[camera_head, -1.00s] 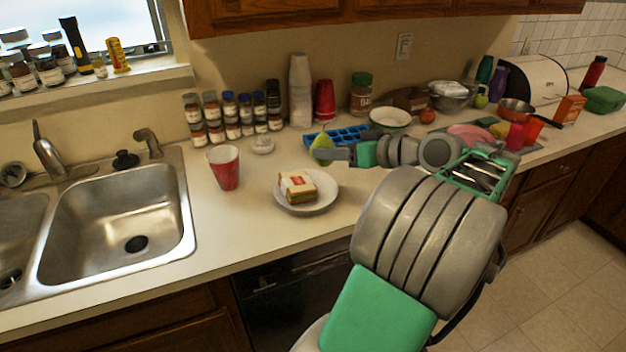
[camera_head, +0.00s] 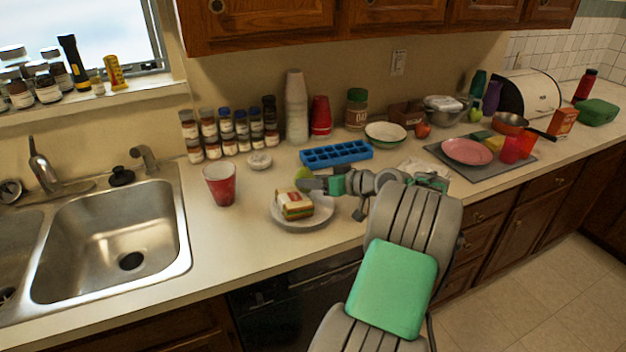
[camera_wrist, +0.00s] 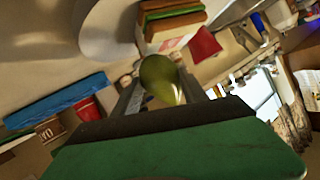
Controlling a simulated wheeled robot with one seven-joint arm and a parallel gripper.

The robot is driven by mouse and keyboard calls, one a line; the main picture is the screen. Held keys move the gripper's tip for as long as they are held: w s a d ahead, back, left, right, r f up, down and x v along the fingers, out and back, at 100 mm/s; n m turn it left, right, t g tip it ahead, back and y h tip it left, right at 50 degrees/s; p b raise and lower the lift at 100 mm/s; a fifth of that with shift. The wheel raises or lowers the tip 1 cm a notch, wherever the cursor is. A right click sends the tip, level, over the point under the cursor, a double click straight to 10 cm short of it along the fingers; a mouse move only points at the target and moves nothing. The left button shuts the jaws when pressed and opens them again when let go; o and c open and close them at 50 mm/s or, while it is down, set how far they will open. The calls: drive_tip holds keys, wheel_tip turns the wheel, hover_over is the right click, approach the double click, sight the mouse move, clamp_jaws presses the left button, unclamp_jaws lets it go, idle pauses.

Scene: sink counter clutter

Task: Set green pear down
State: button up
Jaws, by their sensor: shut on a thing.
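The green pear (camera_wrist: 160,78) is between the two fingers of my gripper (camera_wrist: 165,92) in the wrist view, and the fingers are shut on it. In the head view the pear (camera_head: 303,174) shows at the tip of my gripper (camera_head: 312,183), partly hidden by it. It appears just behind the white plate (camera_head: 322,214) with the sandwich (camera_head: 295,204), and in front of the blue ice tray (camera_head: 337,153). I cannot tell whether the pear touches the counter or the plate.
Spice jars (camera_head: 228,136) and stacked cups (camera_head: 296,108) line the wall. The sink (camera_head: 110,235) is at left. Counter between cup and sink is clear.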

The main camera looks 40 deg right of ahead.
drive_tip(key=shift+f+b, duration=0.5)
drive_tip(key=shift+b, duration=0.05)
drive_tip(key=shift+f, duration=0.15)
drive_tip(key=o, duration=1.5)
